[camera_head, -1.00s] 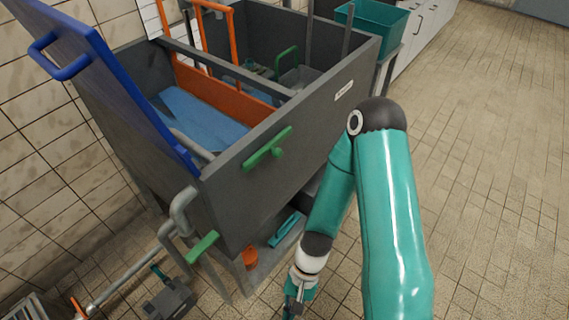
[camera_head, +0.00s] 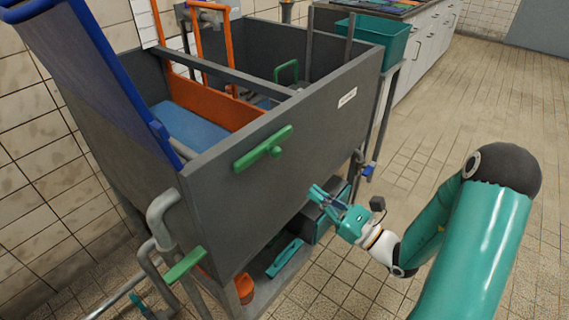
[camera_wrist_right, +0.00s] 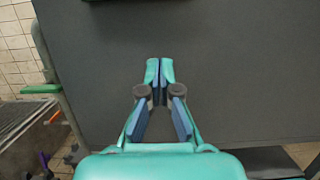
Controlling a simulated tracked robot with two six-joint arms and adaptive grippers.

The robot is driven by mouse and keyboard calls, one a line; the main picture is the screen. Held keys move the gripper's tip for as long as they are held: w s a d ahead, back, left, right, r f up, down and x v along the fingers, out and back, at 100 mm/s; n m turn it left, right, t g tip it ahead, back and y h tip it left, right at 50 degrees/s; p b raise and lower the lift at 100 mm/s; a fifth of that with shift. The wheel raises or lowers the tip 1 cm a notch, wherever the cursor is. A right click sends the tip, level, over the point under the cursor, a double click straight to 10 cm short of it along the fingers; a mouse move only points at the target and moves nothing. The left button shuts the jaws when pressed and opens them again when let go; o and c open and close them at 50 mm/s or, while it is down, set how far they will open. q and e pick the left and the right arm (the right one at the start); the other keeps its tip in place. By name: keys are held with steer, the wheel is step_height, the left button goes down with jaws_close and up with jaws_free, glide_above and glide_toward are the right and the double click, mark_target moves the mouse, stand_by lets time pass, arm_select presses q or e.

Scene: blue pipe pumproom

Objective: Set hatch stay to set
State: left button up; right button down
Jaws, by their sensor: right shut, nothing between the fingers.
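The grey tank (camera_head: 318,125) has a blue-edged hatch (camera_head: 75,75) raised at its left end. I cannot tell for sure which part is the hatch stay. My right gripper (camera_head: 318,193) is shut and empty, in front of the wall, below and right of the green handle. Its fingertips meet in the wrist view (camera_wrist_right: 160,72). My left gripper is not in view.
A green lever (camera_head: 185,265) sits on grey pipes (camera_head: 160,225) at the lower left. An orange frame (camera_head: 215,105) and a smaller green handle (camera_head: 287,71) are inside the tank. A teal bin (camera_head: 372,40) stands behind. The tiled floor at right is clear.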

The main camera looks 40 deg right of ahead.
mark_target(271, 150)
stand_by(0.3)
steer(key=x, duration=0.9)
steer(key=shift+w+a+r, duration=0.1)
steer(key=r, duration=0.4)
steer(key=shift+w+r+p, duration=0.1)
steer(key=shift+w+p, duration=0.3)
steer(key=shift+r, duration=0.15)
